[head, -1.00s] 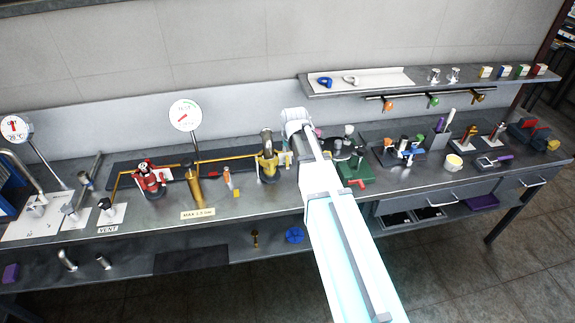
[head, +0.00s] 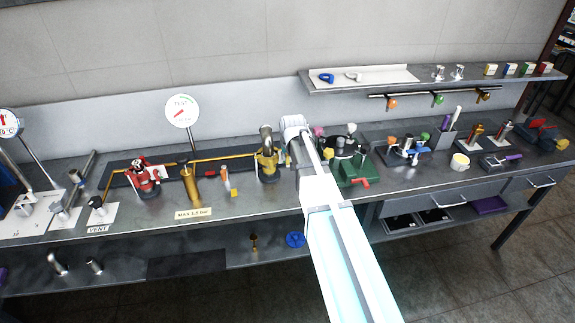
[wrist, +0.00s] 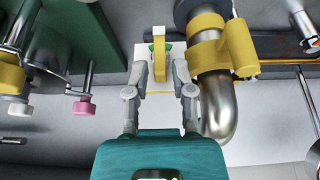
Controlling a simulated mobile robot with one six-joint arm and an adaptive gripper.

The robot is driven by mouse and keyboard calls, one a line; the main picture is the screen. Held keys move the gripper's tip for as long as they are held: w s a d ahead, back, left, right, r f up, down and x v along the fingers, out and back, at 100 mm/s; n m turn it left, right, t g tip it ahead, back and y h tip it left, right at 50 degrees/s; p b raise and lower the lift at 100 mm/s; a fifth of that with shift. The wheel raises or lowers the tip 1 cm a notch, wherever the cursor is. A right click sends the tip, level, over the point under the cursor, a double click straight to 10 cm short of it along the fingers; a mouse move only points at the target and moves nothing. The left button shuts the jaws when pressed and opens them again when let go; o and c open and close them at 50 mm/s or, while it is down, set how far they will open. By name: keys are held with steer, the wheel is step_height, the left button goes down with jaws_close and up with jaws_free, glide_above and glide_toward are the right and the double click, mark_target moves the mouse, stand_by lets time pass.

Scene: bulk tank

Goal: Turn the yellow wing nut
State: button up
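In the wrist view, a yellow upright flat piece that looks like the wing nut (wrist: 160,68) stands between the fingers of my gripper (wrist: 162,50). A pale plate with a green mark shows behind it. The fingers are apart, with a narrow gap seeming to show beside the piece; I see no clear grip on it. The yellow clamp (wrist: 208,45) circles a bent metal pipe (wrist: 216,105) just right of the fingers. In the head view the yellow clamp fitting (head: 268,160) stands left of my arm; my gripper and the wing nut are mostly hidden there.
A green machine (wrist: 75,30) with yellow, white and pink knobs is close on the left in the wrist view. In the head view, a red clamp fitting (head: 143,178) and a brass cylinder (head: 191,184) stand left along the bench. A shelf (head: 430,80) runs above right.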

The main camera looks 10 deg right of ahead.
mark_target(288, 157)
steer(key=shift+b+x, duration=1.45)
steer(key=shift+x, duration=0.45)
jaws_close()
